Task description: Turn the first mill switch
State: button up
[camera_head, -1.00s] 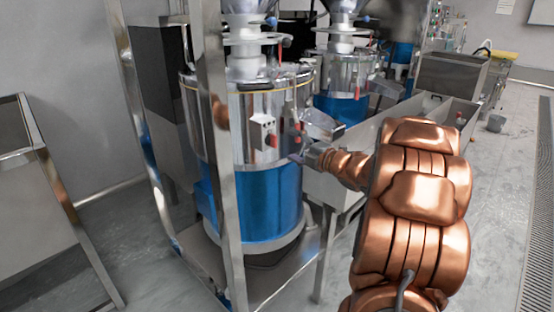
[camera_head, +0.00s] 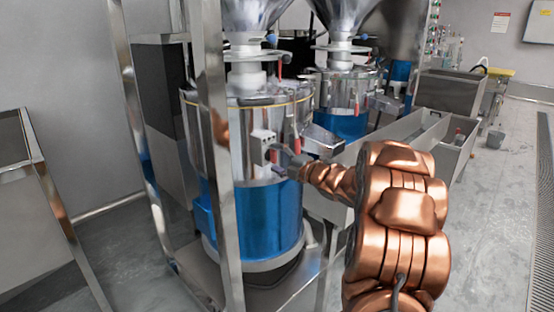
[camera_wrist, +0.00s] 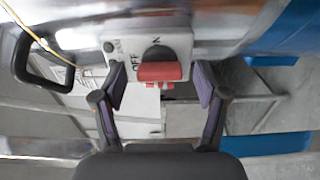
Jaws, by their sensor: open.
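The first mill (camera_head: 262,185) is a steel drum with a blue lower body, standing in a metal frame in the head view. Its switch box (camera_head: 262,146) is a small pale box on the drum's front. In the wrist view the switch (camera_wrist: 160,70) is a dark round knob with a red handle, on a plate marked OFF and ON. My gripper (camera_wrist: 160,88) is open, its two purple-padded fingers on either side of the red handle, with gaps showing on both sides. In the head view my gripper (camera_head: 285,168) is close to the switch box, partly hidden by its own wrist.
A frame post (camera_head: 222,180) stands left of the switch box. A metal chute (camera_head: 322,140) juts from the drum just right of my gripper. A second mill (camera_head: 345,100) stands behind, and a steel trough (camera_head: 420,125) runs to the right.

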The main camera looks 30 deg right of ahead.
jog(key=shift+w, duration=0.1)
jog(key=shift+c, duration=0.2)
jog(key=c, duration=1.1)
